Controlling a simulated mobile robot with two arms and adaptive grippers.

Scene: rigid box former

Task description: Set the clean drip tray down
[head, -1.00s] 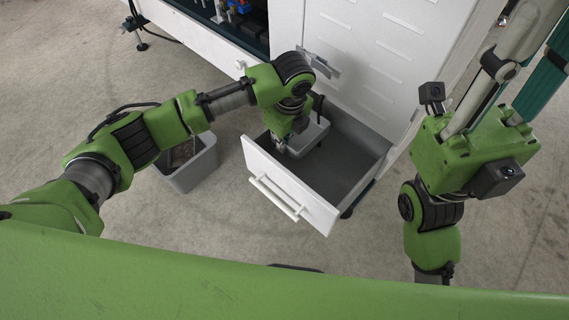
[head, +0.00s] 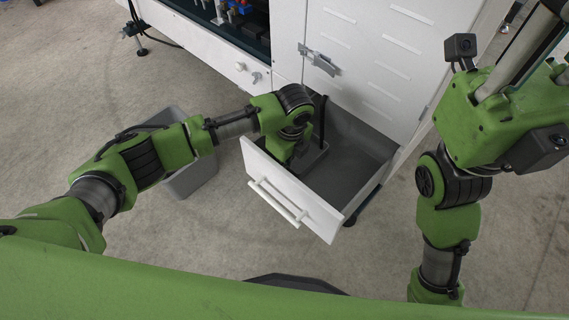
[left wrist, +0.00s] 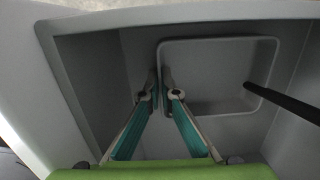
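The grey drip tray (head: 314,160) lies inside the open drawer (head: 360,172), at its left. In the left wrist view the tray (left wrist: 215,104) is a shallow, round-cornered pan that looks empty. My left gripper (left wrist: 161,94) reaches down into the drawer, its teal-padded fingers closed together on the tray's left wall. In the head view the wrist hides these fingers and part of the tray. It is hard to tell whether the tray rests fully on the drawer floor. My right gripper (head: 545,45) is at the upper right, fingers apart and empty, tips cut off.
The drawer's white front has a bar handle (head: 278,202). The white cabinet (head: 375,60) with a latch (head: 320,62) stands behind. A grey bin (head: 190,178) stands left of the drawer, partly behind my left arm. A dark rod (left wrist: 283,102) crosses the tray's right side.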

